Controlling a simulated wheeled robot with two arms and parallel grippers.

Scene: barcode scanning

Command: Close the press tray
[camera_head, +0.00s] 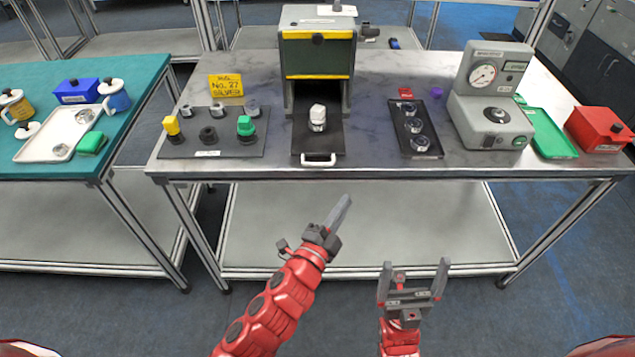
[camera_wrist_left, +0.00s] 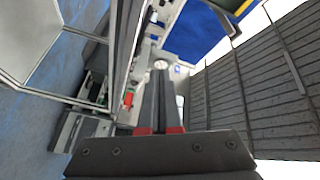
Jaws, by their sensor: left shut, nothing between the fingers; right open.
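The press (camera_head: 317,50) is a grey and dark green box with yellow stripes at the back middle of the grey table. Its dark tray (camera_head: 308,138) is pulled out toward the front edge, with a white handle (camera_head: 319,160) at its front. A whitish metal piece (camera_head: 318,118) stands on the tray. My left gripper (camera_head: 342,208) is shut and empty, in front of and below the table edge, apart from the handle; its shut fingers show in the left wrist view (camera_wrist_left: 162,95). My right gripper (camera_head: 414,270) is open and empty, further right and lower.
A dark mat (camera_head: 225,148) with several knobs and fittings lies left of the tray. A dark rack (camera_head: 430,148) with round parts and a grey gauge machine (camera_head: 490,100) stand to the right. A yellow sign (camera_head: 226,85) stands behind the mat. The space before the table is clear.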

